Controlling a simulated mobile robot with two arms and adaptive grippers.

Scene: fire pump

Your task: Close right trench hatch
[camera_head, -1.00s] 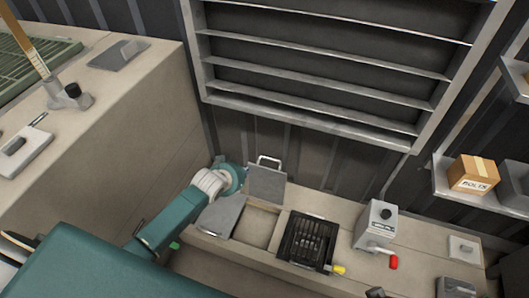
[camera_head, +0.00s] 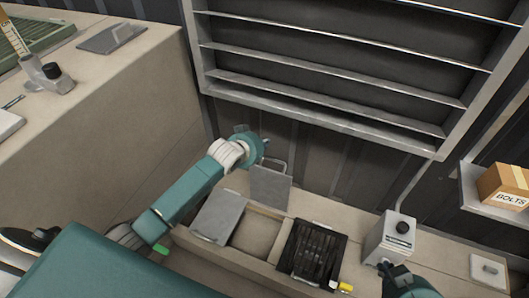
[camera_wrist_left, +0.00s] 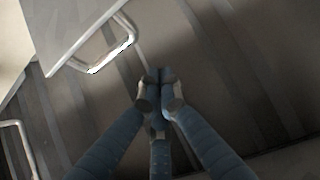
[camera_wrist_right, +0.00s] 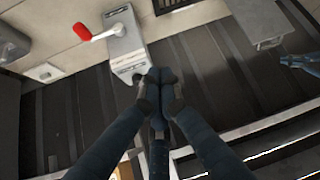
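Two grey hatch plates belong to the trench. The left plate (camera_head: 218,216) lies over the trench's left part. The right plate (camera_head: 270,189) stands raised at the back, its handle at its top edge; the trench section (camera_head: 257,236) in front of it is uncovered. My left gripper (camera_head: 266,143) is just above and behind that handle, apart from it. In the left wrist view its fingers (camera_wrist_left: 160,74) are together and empty, beside a handled plate (camera_wrist_left: 75,25). My right gripper (camera_head: 384,268) is by the grey box; its fingers (camera_wrist_right: 159,74) are together and empty.
A black grate (camera_head: 312,252) with a yellow part lies right of the opening. A grey box (camera_head: 391,240) stands further right; its red-knobbed crank (camera_wrist_right: 95,32) shows in the right wrist view. A louvre frame (camera_head: 330,130) and a shelf with a bolts carton (camera_head: 505,188) are above.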

